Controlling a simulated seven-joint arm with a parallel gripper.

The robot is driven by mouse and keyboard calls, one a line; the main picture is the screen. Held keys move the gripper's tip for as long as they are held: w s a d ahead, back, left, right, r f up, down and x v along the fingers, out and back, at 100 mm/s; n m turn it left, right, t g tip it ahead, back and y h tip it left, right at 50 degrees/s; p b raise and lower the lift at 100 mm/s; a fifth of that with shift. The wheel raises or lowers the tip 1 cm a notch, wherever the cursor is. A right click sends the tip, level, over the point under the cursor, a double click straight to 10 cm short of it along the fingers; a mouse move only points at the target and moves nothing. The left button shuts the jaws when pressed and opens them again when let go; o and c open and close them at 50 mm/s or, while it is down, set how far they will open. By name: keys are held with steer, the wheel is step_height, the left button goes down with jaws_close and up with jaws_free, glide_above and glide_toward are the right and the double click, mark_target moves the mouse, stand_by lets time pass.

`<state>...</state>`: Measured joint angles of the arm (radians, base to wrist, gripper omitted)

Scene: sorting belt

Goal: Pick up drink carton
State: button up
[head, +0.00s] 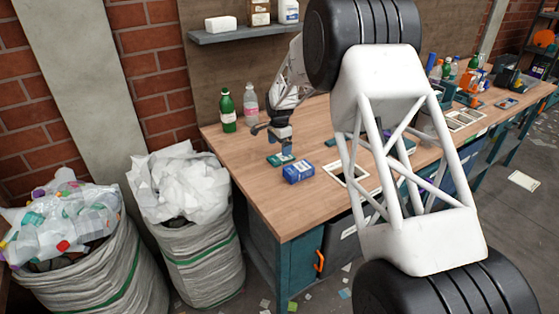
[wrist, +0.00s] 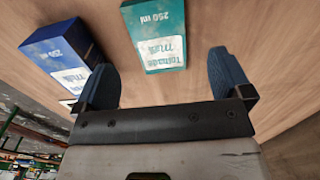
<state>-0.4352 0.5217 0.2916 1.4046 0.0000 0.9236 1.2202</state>
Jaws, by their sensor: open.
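A teal carton (wrist: 155,35) marked "250 ml" lies on the table, printed face up. In the wrist view it shows ahead of my gripper (wrist: 162,62), between the lines of its two blue fingers. My gripper is open and empty. In the head view my gripper (head: 281,143) hangs over the teal carton (head: 279,159), which it partly hides. A blue and white milk carton (wrist: 65,52) lies to the left in the wrist view, beyond the left finger. In the head view this blue carton (head: 298,172) is just in front of the teal one.
A green bottle (head: 227,111) and a clear pinkish bottle (head: 250,106) stand at the table's back left. A white-framed opening (head: 346,173) is right of the blue carton. My white arm link hides much of the table's middle. The front left of the wooden table (head: 275,210) is clear.

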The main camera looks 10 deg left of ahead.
mark_target(280, 158)
steer(key=shift+f, duration=0.1)
steer(key=shift+s+f, duration=0.1)
steer(key=shift+f, duration=2.4)
steer(key=shift+c, duration=0.5)
steer(key=c, duration=0.9)
steer(key=shift+r, duration=0.15)
step_height(280, 158, up, 10)
steer(key=shift+d, duration=0.1)
